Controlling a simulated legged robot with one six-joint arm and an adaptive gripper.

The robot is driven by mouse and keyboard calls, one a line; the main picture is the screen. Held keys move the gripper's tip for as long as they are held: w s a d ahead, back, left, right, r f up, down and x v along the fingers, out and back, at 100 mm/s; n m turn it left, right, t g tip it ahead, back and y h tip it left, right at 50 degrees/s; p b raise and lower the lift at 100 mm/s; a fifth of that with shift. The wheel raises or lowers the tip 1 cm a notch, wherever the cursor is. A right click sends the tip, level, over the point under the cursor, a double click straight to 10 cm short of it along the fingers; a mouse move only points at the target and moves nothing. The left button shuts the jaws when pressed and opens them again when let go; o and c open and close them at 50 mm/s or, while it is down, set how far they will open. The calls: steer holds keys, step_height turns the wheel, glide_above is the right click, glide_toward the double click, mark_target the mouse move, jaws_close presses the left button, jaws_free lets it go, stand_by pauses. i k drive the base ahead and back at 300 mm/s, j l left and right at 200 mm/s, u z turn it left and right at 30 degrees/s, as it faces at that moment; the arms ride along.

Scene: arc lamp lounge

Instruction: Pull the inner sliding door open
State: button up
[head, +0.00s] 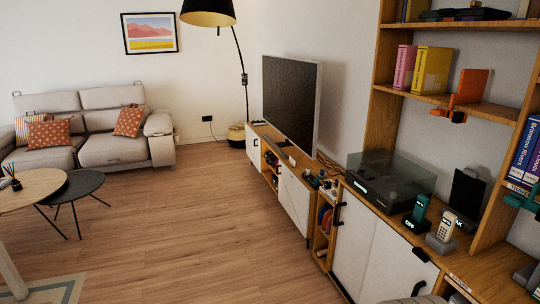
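A wooden cabinet (337,285) at the lower right has two white door panels side by side under its top. The left panel (350,239) has a black upright handle (338,214) near its left edge. The right panel (395,272) has a black handle (418,287) low near its right edge. Both panels appear to cover the front, with no clear gap between them. I cannot tell which panel sits behind the other. The lower part of the cabinet is cut off by the frame.
The low TV stand (262,160) beyond has more white doors with black handles. A turntable (390,182) and phones stand on the cabinet top. Shelves rise at the right. The wooden floor (215,225) left of the cabinets is clear. Round tables (75,186) stand at the left.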

mark_target(357, 224)
steer(key=i, duration=1.45)
steer(key=i+z, duration=0.15)
steer(key=i, duration=0.55)
steer(key=i+j+z, duration=0.1)
steer(key=i, duration=0.55)
steer(key=j, duration=0.1)
